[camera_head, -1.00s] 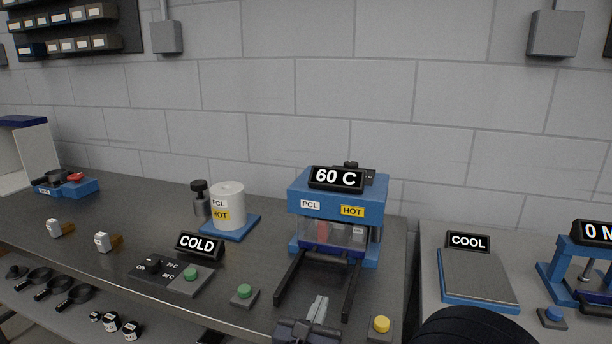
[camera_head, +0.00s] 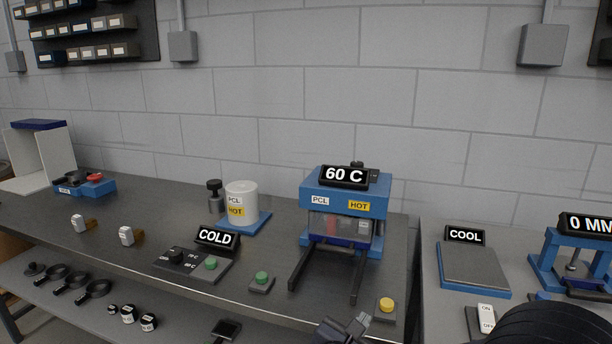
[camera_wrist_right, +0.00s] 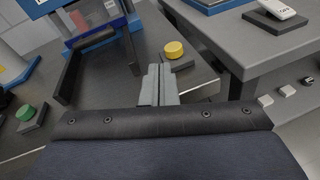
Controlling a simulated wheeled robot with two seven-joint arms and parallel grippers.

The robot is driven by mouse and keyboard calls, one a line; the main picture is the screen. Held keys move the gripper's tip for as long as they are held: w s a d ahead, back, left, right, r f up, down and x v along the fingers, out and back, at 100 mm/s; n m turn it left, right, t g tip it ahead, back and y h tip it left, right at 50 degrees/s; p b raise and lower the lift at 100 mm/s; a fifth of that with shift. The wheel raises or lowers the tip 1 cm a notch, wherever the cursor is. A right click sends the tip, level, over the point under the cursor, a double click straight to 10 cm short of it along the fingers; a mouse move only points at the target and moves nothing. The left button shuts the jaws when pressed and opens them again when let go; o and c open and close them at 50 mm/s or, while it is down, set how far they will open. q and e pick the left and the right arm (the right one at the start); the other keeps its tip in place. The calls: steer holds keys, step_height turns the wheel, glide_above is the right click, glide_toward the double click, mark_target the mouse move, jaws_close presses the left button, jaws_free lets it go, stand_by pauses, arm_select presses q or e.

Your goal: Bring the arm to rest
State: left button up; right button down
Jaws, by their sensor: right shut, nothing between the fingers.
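My right gripper (camera_head: 345,328) is at the bottom middle of the head view, in front of the blue press and just left of a yellow button (camera_head: 386,305). In the right wrist view its two grey fingers (camera_wrist_right: 158,85) lie side by side, shut with nothing between them. The yellow button (camera_wrist_right: 174,50) shows just beyond them to the right. My left gripper is not in either view.
The blue 60 C press (camera_head: 340,190) stands on the dark bench with two black rails toward me. A COLD control box (camera_head: 192,262), a green button (camera_head: 261,282) and a white PCL drum (camera_head: 241,203) are left. The COOL plate (camera_head: 474,265) is on the right bench.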

steer(key=s+d+f+m+g+y+p, duration=0.3)
steer(key=s+d+m+g, duration=0.8)
steer(key=s+d+m, duration=0.45)
steer(key=s+a+r+m+t+y+p, duration=0.2)
steer(key=s+a+r+m+y, duration=0.3)
steer(key=m, duration=0.9)
steer(key=s+t+y, duration=0.1)
steer(key=s+y, duration=0.2)
steer(key=s, duration=0.1)
steer(key=shift+s+a+y, duration=0.15)
steer(key=shift+s+y, duration=0.05)
steer(key=shift+y, duration=0.1)
